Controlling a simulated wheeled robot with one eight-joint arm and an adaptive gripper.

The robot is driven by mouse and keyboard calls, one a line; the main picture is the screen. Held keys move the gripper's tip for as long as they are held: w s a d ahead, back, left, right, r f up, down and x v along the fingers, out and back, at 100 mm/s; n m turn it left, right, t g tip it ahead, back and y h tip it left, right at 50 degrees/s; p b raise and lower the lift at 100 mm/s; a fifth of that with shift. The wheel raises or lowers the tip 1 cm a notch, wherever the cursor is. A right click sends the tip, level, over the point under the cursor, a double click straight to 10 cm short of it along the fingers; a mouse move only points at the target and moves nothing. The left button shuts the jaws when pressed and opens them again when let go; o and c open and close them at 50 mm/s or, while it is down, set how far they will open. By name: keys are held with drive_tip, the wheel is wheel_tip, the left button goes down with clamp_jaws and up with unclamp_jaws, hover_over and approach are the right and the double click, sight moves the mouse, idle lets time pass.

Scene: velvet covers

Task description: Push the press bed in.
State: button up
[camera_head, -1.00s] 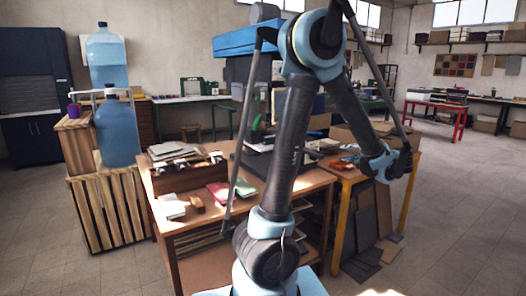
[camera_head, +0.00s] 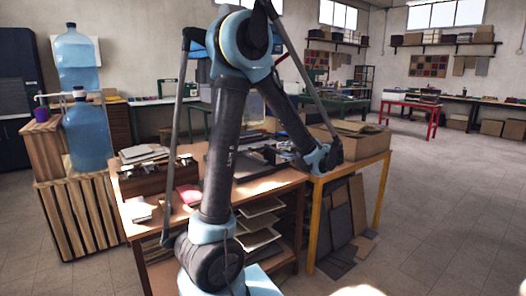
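The press stands on the wooden workbench (camera_head: 270,182), mostly hidden behind my arm. A dark flat plate (camera_head: 250,166), which looks like the press bed, shows right of my upper arm. How far out it sits cannot be told. My arm bends down on the right to a wrist over the right end of the workbench, beside the yellow-legged table.
Large blue water bottles (camera_head: 88,135) stand on wooden crates (camera_head: 75,215) at left. Books and papers (camera_head: 140,154) lie on the workbench's left side. The yellow-legged table (camera_head: 365,150) holds a cardboard box (camera_head: 347,138). Dark panels lean beneath it. The floor at right is clear.

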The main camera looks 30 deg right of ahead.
sight(263, 148)
drive_tip(key=x, duration=1.7)
drive_tip(key=shift+w+a, duration=0.1)
clamp_jaws()
